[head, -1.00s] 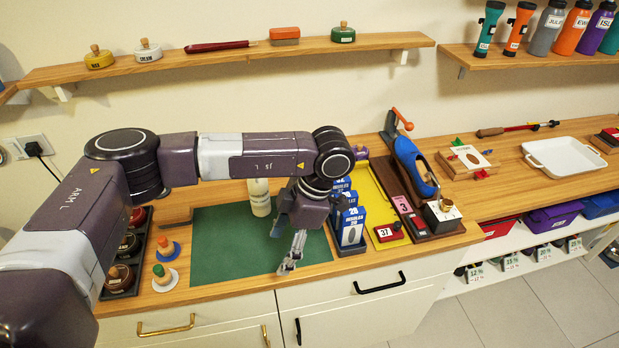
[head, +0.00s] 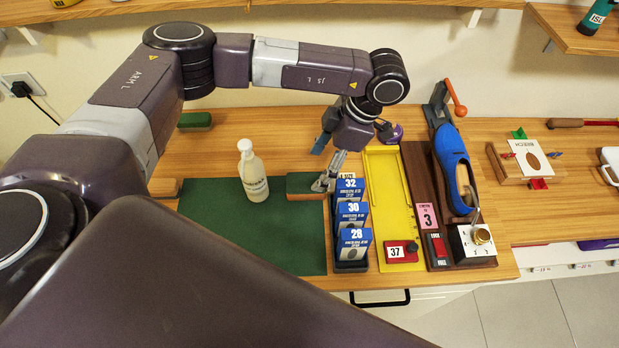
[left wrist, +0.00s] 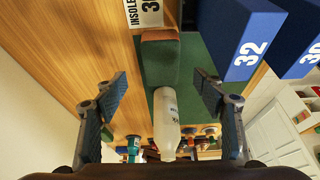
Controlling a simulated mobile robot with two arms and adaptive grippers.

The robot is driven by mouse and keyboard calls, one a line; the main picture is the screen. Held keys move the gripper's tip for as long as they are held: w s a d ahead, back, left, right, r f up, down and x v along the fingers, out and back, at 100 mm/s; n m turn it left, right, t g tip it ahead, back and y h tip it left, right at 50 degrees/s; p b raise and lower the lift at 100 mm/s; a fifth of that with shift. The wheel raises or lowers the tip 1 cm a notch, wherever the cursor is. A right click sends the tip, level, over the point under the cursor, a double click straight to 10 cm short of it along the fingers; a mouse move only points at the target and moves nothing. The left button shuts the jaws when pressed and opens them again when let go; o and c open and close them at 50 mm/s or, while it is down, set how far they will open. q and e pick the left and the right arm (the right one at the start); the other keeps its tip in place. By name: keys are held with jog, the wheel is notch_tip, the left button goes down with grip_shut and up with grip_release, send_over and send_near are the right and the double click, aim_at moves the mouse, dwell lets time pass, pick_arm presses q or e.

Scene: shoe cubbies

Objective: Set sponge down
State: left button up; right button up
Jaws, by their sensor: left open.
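The sponge appears to be a green block with a tan-brown side (head: 302,186), lying at the right edge of the green mat (head: 230,240), between a white bottle (head: 253,175) and the blue insole packs (head: 351,215). In the left wrist view the green block (left wrist: 160,62) lies ahead, between the open fingers' lines. My left gripper (head: 325,162) is open, its fingers apart with nothing between them, above and beside the block's right end. In the left wrist view the gripper's fingers (left wrist: 163,98) stand wide at both sides. My right gripper is out of view.
A yellow tray (head: 387,180) and a dark board with a blue shoe (head: 452,165) stand right of the insole packs. Another green block (head: 195,120) lies behind the mat. My dark arm link covers the lower left. The mat's middle is clear.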

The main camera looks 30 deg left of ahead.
aim_at(307, 182)
pick_arm(q)
jog(key=shift+s+a+f+p, duration=0.4)
jog(key=shift+s+f+p, duration=0.1)
jog(key=shift+f, duration=0.15)
jog(key=p+x, duration=0.1)
jog(key=x, duration=0.1)
jog(key=p+x, duration=0.1)
jog(key=x, duration=0.1)
jog(key=shift+w+f, duration=0.15)
jog(key=shift+f, duration=0.25)
jog(key=shift+f+b, duration=0.25)
jog(key=shift+b, duration=0.05)
jog(key=shift+c, duration=0.7)
jog(key=c, duration=0.7)
jog(key=shift+c, duration=0.2)
jog(key=shift+r, duration=0.1)
